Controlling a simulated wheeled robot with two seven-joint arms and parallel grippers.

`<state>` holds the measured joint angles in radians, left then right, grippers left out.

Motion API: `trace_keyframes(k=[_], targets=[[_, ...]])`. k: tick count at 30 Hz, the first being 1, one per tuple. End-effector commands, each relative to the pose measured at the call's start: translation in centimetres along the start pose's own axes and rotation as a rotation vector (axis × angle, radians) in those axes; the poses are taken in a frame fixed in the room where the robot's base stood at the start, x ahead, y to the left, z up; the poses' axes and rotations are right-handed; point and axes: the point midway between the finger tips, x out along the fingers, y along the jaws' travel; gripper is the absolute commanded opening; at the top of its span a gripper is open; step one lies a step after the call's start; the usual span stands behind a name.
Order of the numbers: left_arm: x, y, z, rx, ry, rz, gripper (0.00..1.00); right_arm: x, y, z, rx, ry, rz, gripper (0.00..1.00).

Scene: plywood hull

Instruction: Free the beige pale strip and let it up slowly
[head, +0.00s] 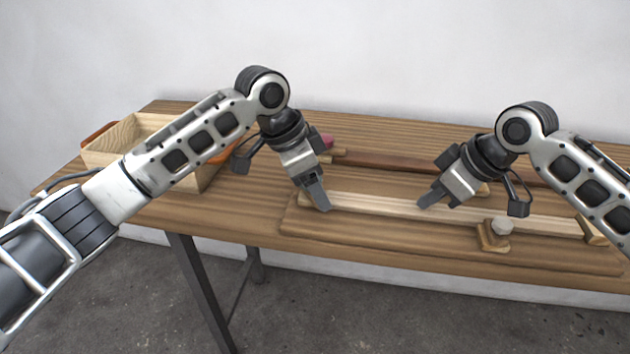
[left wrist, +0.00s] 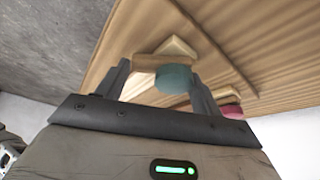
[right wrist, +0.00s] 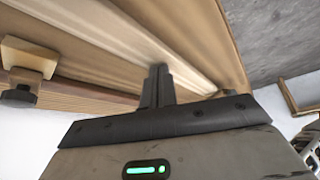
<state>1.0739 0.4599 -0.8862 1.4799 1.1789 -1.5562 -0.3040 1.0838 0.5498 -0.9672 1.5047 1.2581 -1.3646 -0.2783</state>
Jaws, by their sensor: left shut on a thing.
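The beige pale strip (head: 375,204) lies lengthwise on a brown base board (head: 300,222); it also shows in the right wrist view (right wrist: 120,45). My left gripper (head: 321,205) is at the strip's left end. In the left wrist view, its jaws (left wrist: 160,80) are around a teal knob (left wrist: 174,78) on a small wooden piece (left wrist: 145,62); the head view hides this knob. My right gripper (head: 426,204) is shut with nothing seen between its fingers. In the right wrist view, its fingertips (right wrist: 158,70) are together at the strip; whether they touch it is unclear.
A wooden block with a pale knob (head: 502,227) stands at the board's front edge. Another block (head: 591,231) is farther right. Behind lie a dark brown bar (head: 390,160) and a dark red knob (head: 326,141). An open wooden box (head: 108,158) stands at the table's left.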

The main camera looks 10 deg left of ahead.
Motion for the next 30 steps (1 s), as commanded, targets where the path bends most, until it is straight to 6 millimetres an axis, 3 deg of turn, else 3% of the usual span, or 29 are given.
trace_keyframes(k=[4,13,21,30], targets=[[-0.31,-0.12,0.14,0.102,0.001,0.041,0.44,0.36,-0.05,0.42,0.003,-0.012,-0.004,0.0],[-0.33,-0.14,0.19,0.134,0.0,0.052,0.44,0.38,-0.06,0.45,0.004,-0.013,-0.004,0.0],[-0.43,-0.16,0.49,0.336,0.0,0.138,0.44,0.4,-0.07,0.48,0.004,-0.013,-0.004,0.0],[-0.47,-0.19,0.53,0.373,0.0,0.152,0.44,0.41,-0.08,0.5,0.004,-0.014,-0.005,0.0]])
